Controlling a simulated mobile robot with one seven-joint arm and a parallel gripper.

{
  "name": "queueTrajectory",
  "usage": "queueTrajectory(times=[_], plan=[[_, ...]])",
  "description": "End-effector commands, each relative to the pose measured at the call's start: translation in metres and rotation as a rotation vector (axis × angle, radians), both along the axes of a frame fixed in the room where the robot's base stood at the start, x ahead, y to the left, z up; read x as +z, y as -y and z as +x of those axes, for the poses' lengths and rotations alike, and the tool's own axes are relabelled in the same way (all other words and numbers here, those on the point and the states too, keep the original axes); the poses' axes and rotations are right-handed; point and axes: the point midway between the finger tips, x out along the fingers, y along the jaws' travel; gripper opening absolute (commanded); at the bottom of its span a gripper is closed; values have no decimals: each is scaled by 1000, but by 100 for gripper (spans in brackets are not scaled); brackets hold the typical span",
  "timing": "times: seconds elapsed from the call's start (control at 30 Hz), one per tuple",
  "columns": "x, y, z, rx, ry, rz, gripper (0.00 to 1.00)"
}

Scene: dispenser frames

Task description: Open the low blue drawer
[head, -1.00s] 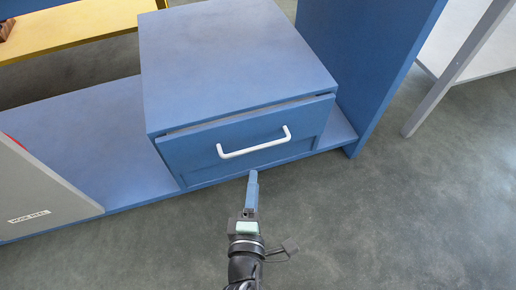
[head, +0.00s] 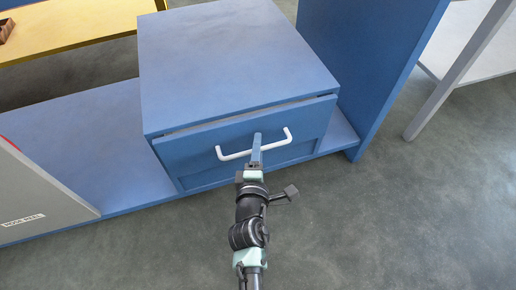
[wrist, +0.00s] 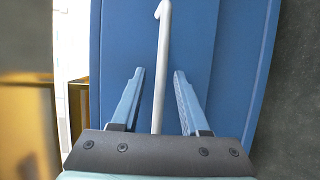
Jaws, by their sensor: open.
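The low blue drawer (head: 203,165) is shut, or nearly so, in the front of a blue box unit. Its white bar handle (head: 233,155) runs across the front. My gripper (head: 257,139) is at the handle, in front of the drawer. In the wrist view the open fingers (wrist: 157,90) stand on either side of the handle bar (wrist: 162,60), with a gap on each side. The drawer front (wrist: 203,30) fills the background there. In the head view my gripper covers part of the handle.
A tall blue panel (head: 365,70) stands just right of the drawer unit. A low blue shelf (head: 75,140) extends left, with a grey labelled panel (head: 35,195) at its front. A yellow bench (head: 80,28) is at the back left. The floor (head: 390,220) in front is clear.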

Motion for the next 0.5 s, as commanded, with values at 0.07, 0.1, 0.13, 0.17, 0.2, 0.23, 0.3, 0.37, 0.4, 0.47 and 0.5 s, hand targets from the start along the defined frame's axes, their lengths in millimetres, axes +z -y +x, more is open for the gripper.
queueTrajectory(times=[0.07,0.1,0.13,0.17,0.2,0.23,0.3,0.37,0.4,0.47,0.5], plan=[[0,0,0,0,0,0,45],[0,0,0,0,-1,0,45],[0,0,0,0,0,0,45],[0,0,0,0,0,0,45],[0,0,0,0,0,0,41],[0,0,0,0,0,0,36],[0,0,0,0,0,0,23],[0,0,0,0,0,0,12],[0,0,0,0,0,0,5],[0,0,0,0,0,0,0],[0,0,0,0,0,0,0]])
